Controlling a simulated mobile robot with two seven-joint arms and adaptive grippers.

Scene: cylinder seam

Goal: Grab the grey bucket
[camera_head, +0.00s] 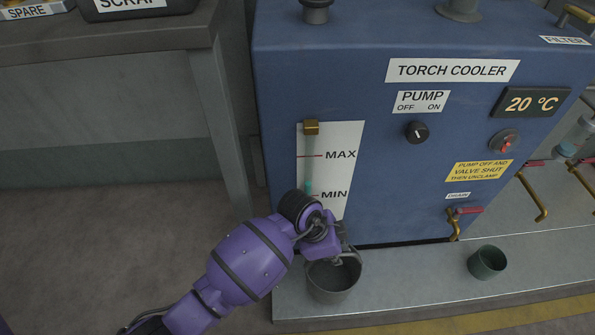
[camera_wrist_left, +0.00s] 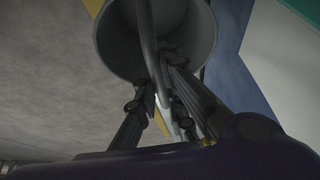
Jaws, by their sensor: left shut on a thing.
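The grey bucket (camera_head: 331,284) is at the front of the torch cooler, at or just above the pale ledge; I cannot tell if it touches. My left gripper (camera_head: 341,257) reaches in from the left at the bucket's rim and is shut on its handle. In the left wrist view the bucket (camera_wrist_left: 112,42) fills the top, with its bar-like handle (camera_wrist_left: 147,35) running down to the fingers (camera_wrist_left: 163,98). The purple wrist hides part of the bucket's back rim. My right gripper is not in view.
The blue torch cooler (camera_head: 370,190) stands right behind the bucket. A dark green cup-like container (camera_head: 487,262) is on the ledge (camera_head: 420,283) to the right, below a drain valve with a red handle (camera_head: 464,211). A bench (camera_head: 105,50) is at upper left. The floor at left is clear.

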